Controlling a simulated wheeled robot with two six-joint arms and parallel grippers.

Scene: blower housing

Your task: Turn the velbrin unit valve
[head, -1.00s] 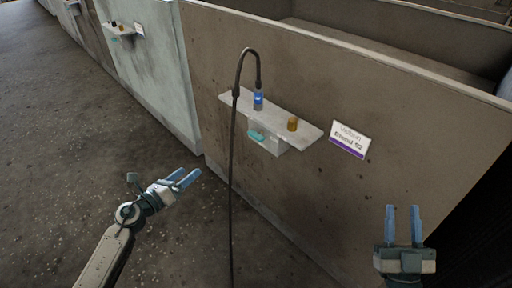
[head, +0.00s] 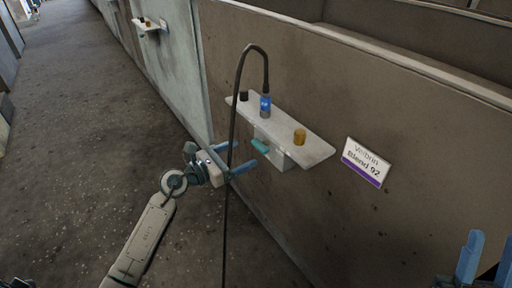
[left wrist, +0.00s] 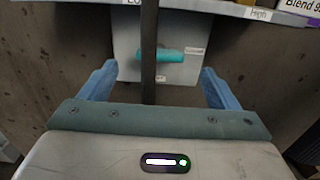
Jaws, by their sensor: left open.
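The velbrin unit has a white panel reading "Velbrin Blend 92" (head: 367,162) to the right of its shelf. Its teal valve handle (head: 261,146) sits on a pale box (head: 279,158) under the shelf; the left wrist view shows the handle (left wrist: 172,56) lying about level. My left gripper (head: 262,156) is open and empty, close in front of the handle, which appears between its fingers in the left wrist view. A dark hose (left wrist: 149,40) crosses in front of the handle's left part there. My right gripper (head: 484,262) is open at the lower right, partly cut off.
The shelf (head: 315,151) carries an amber cap (head: 299,137), a blue bottle (head: 265,106) and a dark cap (head: 244,96). The hose (head: 236,100) arches over and hangs in front of it. A similar shelf (head: 151,29) is farther back. Floor at left is clear.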

